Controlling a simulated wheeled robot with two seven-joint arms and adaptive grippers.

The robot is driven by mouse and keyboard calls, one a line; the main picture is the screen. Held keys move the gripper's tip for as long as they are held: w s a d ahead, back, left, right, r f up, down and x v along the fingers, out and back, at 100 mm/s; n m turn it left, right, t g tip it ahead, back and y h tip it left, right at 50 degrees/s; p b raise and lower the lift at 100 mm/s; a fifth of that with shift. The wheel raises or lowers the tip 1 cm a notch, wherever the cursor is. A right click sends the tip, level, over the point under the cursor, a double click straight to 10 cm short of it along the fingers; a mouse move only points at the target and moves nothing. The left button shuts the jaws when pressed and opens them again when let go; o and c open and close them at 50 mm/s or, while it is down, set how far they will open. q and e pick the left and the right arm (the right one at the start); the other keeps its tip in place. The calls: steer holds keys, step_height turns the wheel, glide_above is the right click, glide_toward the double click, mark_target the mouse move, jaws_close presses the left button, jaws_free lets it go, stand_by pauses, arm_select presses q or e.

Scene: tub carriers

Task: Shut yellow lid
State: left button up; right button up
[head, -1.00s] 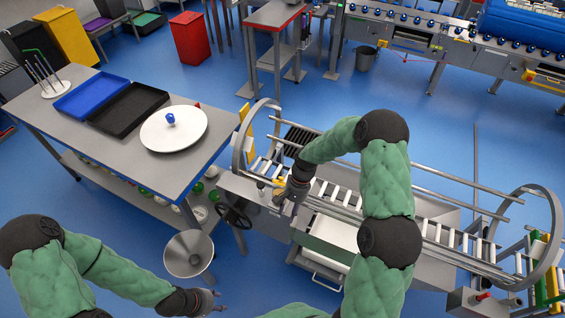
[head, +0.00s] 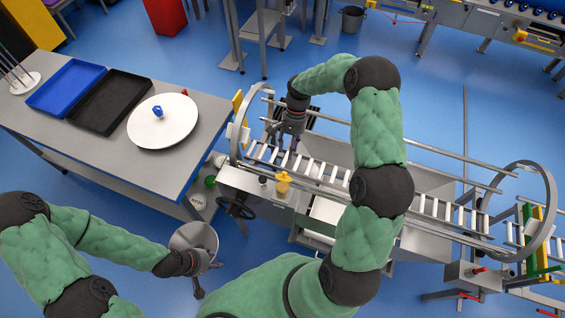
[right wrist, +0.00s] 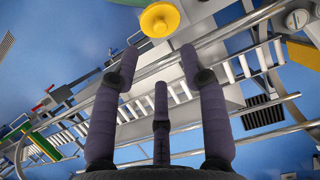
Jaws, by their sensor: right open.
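A small yellow round-topped piece (head: 283,182) stands on the grey metal housing at the near left end of the roller track. In the right wrist view its round yellow top (right wrist: 160,19) shows beyond the fingertips. I cannot tell whether this is the yellow lid, or whether it is open or shut. My right gripper (head: 283,138) is open and empty above the rollers, behind the yellow piece and apart from it. Its spread fingers (right wrist: 160,60) show in the right wrist view. My left gripper (head: 208,266) hangs over a grey funnel-shaped part (head: 193,238); its fingers are unclear.
Round rails and a hoop (head: 528,178) frame the roller track (head: 425,208). A black handwheel (head: 236,207) sits at the housing's left.

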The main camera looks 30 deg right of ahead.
mark_target(284, 175)
steer(key=p+x, duration=0.1)
steer(key=x, duration=0.8)
steer(key=shift+a+f, duration=0.1)
steer(key=shift+f, duration=0.1)
steer(key=shift+s, duration=0.1)
jaws_close()
